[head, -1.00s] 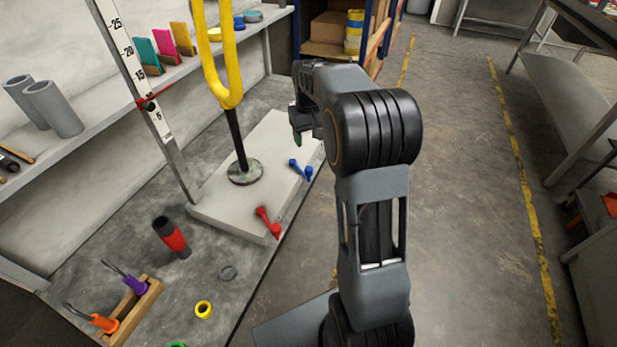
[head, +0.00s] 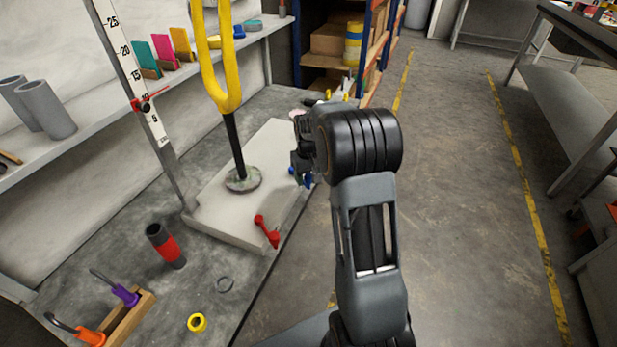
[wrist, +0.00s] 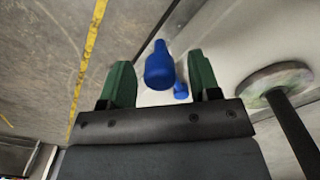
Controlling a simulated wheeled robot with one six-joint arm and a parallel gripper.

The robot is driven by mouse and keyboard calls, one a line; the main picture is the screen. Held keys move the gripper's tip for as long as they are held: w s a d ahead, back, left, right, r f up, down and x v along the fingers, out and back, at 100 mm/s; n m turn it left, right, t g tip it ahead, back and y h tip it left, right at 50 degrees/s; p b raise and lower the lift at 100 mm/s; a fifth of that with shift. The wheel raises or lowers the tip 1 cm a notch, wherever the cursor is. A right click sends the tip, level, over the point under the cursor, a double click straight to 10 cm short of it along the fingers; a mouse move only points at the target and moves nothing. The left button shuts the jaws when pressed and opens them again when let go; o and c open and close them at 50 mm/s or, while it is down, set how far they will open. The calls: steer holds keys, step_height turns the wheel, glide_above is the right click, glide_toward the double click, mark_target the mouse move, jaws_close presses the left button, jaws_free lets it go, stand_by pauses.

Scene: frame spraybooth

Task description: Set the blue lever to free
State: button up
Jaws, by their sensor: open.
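The blue lever (wrist: 159,66) is on the edge of the pale base plate (head: 226,223). In the wrist view it lies between the two green fingertips of my gripper (wrist: 160,84), with space on both sides, so the jaws are open around it. In the head view my gripper (head: 302,168) is at the lever and hides much of it; only small blue parts (head: 308,181) show. No marking for the lever's positions is readable.
A red lever (head: 266,231) sits nearer on the same plate. The yellow fork on a black post (head: 236,150) stands on the plate's round foot. A scale post (head: 150,115) stands to the left. Open floor (head: 450,220) lies to the right.

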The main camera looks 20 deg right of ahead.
jaws_close()
stand_by(0.6)
